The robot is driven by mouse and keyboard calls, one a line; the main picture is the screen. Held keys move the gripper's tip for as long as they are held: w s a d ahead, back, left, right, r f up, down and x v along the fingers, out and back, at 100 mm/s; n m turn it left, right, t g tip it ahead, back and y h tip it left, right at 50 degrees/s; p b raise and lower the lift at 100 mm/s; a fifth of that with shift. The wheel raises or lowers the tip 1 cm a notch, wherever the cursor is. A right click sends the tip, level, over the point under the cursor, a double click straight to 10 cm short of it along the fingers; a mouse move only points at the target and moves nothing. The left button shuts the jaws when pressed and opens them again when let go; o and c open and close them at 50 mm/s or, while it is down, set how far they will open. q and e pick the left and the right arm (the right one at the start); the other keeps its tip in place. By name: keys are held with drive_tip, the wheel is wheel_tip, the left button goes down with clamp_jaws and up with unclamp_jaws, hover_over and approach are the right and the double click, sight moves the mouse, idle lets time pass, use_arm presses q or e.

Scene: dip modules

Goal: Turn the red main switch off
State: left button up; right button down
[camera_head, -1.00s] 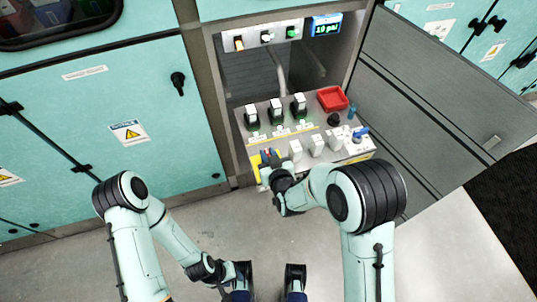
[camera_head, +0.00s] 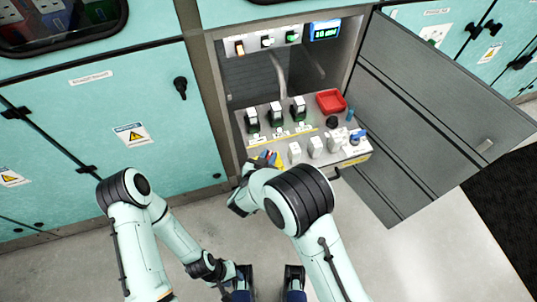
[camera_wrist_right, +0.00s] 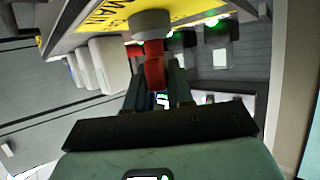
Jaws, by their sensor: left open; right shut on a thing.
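The red main switch (camera_wrist_right: 153,68) is a red handle on a grey round base, beside a yellow label reading MAIN. In the right wrist view it stands between the fingers of my right gripper (camera_wrist_right: 158,90), which is shut on it. In the head view my right gripper (camera_head: 258,170) is at the panel's lower left corner, by the yellow plate (camera_head: 275,157), and my arm mostly hides the switch. My left gripper (camera_head: 228,279) is low near the bottom edge, well away from the panel, and open; its fingers are hard to make out.
The sloped panel holds several black switches (camera_head: 276,116), white switches (camera_head: 315,146) and a red tray (camera_head: 330,102). A lit display (camera_head: 325,29) and lit buttons (camera_head: 292,36) are above. An open grey door (camera_head: 430,110) stands to the right. The floor in front is clear.

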drive_tip(key=shift+a+m+g+h+p, duration=0.1)
drive_tip(key=shift+m+g+h+p, duration=0.35)
drive_tip(key=shift+m+h, duration=0.55)
drive_tip(key=m+g+h+p, duration=0.1)
drive_tip(key=m+g+h, duration=0.1)
drive_tip(key=shift+m+h, duration=0.3)
drive_tip(key=shift+m, duration=0.1)
drive_tip(key=m+g+h, duration=0.1)
drive_tip(key=m+g, duration=0.1)
drive_tip(key=shift+f+m+g+h, duration=0.1)
drive_tip(key=shift+m+g+h, duration=0.2)
drive_tip(key=shift+h, duration=0.1)
drive_tip(key=shift+d+m+g+h, duration=0.2)
drive_tip(key=shift+m+g+h, duration=0.7)
drive_tip(key=shift+m+g, duration=0.55)
drive_tip(key=c, duration=1.1)
unclamp_jaws()
